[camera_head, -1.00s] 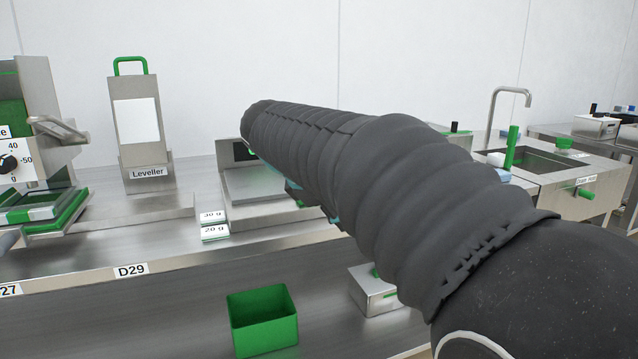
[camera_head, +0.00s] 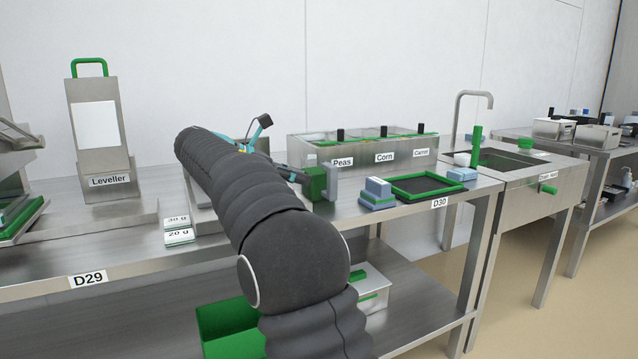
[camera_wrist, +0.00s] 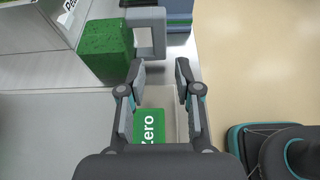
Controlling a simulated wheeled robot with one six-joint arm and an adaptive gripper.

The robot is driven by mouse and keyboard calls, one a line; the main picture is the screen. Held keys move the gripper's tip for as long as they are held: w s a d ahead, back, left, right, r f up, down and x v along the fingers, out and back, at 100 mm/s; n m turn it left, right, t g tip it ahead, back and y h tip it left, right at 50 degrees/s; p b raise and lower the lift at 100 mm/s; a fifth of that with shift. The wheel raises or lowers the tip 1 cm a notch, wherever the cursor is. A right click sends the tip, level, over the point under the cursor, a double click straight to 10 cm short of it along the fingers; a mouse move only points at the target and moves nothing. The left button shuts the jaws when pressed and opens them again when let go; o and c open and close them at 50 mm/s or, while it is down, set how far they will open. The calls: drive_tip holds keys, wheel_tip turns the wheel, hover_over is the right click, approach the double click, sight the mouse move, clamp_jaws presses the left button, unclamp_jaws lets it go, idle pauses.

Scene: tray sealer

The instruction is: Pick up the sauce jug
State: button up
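A green block-shaped vessel with a square grey loop handle, which I take as the sauce jug (camera_head: 315,184), stands on the counter in front of the Peas bin. In the wrist view the jug (camera_wrist: 104,50) is at upper left, its handle (camera_wrist: 159,36) on its right side. My gripper (camera_wrist: 160,71) is open and empty, its two fingers apart. The handle is just beyond the fingertips, roughly in line with the left part of the gap. Contact with the handle does not show. My arm hides part of the counter in the head view.
A green Zero label (camera_wrist: 150,127) shows below my fingers. Blue-and-green blocks (camera_head: 378,193) and a green-rimmed dark tray (camera_head: 462,175) are right of the jug. The Peas, Corn and Carrot bins (camera_head: 365,157) stand behind. The Leveller (camera_head: 97,150) is at left. Floor is open at right.

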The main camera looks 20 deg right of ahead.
sight(328, 181)
drive_tip(key=x, duration=0.3)
drive_tip(key=b+x, duration=0.1)
drive_tip(key=x, duration=0.2)
drive_tip(key=b+x, duration=0.1)
drive_tip(key=x, duration=0.2)
drive_tip(key=shift+w+d+r, duration=0.1)
drive_tip(key=shift+d+r, duration=0.15)
drive_tip(key=shift+c, duration=0.2)
drive_tip(key=shift+r, duration=0.1)
clamp_jaws()
